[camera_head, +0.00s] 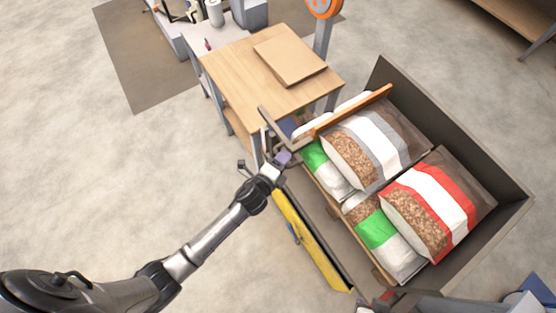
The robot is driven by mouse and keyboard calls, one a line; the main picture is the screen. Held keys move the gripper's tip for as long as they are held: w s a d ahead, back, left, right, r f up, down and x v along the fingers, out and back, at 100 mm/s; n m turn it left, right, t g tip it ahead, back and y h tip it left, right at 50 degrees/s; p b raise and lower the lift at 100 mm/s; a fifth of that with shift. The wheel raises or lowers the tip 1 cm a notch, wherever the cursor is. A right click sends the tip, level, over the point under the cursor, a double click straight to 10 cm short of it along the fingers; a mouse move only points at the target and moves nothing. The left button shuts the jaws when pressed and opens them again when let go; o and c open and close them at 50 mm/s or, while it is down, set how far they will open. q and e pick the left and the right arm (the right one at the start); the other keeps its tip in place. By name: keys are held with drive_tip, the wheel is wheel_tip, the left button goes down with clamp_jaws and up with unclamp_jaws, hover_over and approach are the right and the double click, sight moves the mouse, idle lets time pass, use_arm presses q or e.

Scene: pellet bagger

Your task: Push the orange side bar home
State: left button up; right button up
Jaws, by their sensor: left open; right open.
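The orange side bar (350,110) runs slantwise along the upper left end of the dark bin (517,213), just above the bags. A grey bracket-like frame (272,122) stands left of its lower end. My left gripper (284,157) is open, below and left of the bar's lower end, close to the bracket. I see no contact with the bar. Whether the gripper touches the bracket cannot be told.
Red-and-white (447,183) and grey-and-white (382,135) pellet bags fill the bin, beside green-and-white ones (376,229). A yellow panel (312,243) lies along its left side. A wooden table (233,75) stands behind, carrying a board (290,60). The floor at left is clear.

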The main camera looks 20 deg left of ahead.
use_arm(q)
drive_tip(key=v, duration=1.3)
drive_tip(key=shift+s+p, duration=0.35)
drive_tip(key=shift+p, duration=0.1)
drive_tip(key=shift+r, duration=0.1)
